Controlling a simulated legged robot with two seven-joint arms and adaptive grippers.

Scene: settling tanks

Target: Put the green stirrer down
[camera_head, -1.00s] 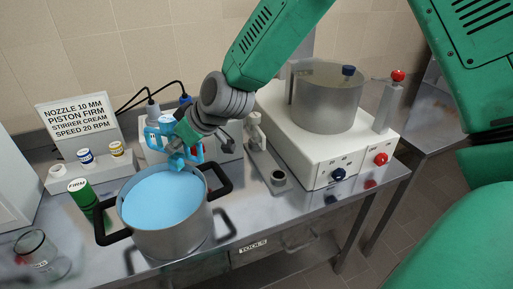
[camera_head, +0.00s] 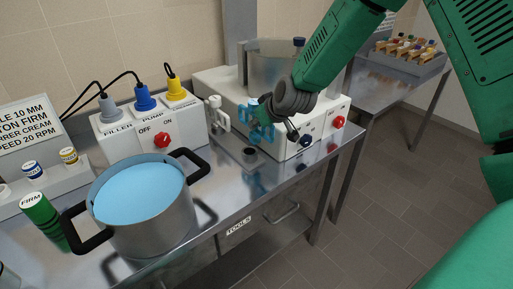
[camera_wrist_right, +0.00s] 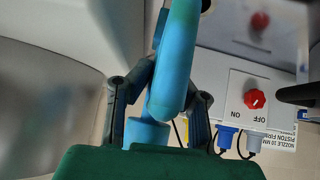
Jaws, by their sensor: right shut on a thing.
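My right gripper (camera_head: 265,112) is shut on a blue looped tool (camera_head: 262,133), which looks like a stirrer. It is held in front of the white machine, above and a little right of a small dark round socket (camera_head: 250,155). In the right wrist view the blue tool (camera_wrist_right: 172,70) runs between the two dark fingers (camera_wrist_right: 160,110). It looks blue, not green; I see no separate green stirrer. A cream-white tool (camera_head: 217,112) stands left of the gripper. My left gripper is not in view.
A steel pot (camera_head: 150,225) of blue liquid with black handles stands at left on the steel table. Behind it is a white switch box (camera_head: 150,128) with coloured plugs. The white machine (camera_head: 318,125) carries a metal drum (camera_head: 268,65). A green FIRM can (camera_head: 42,220) is far left.

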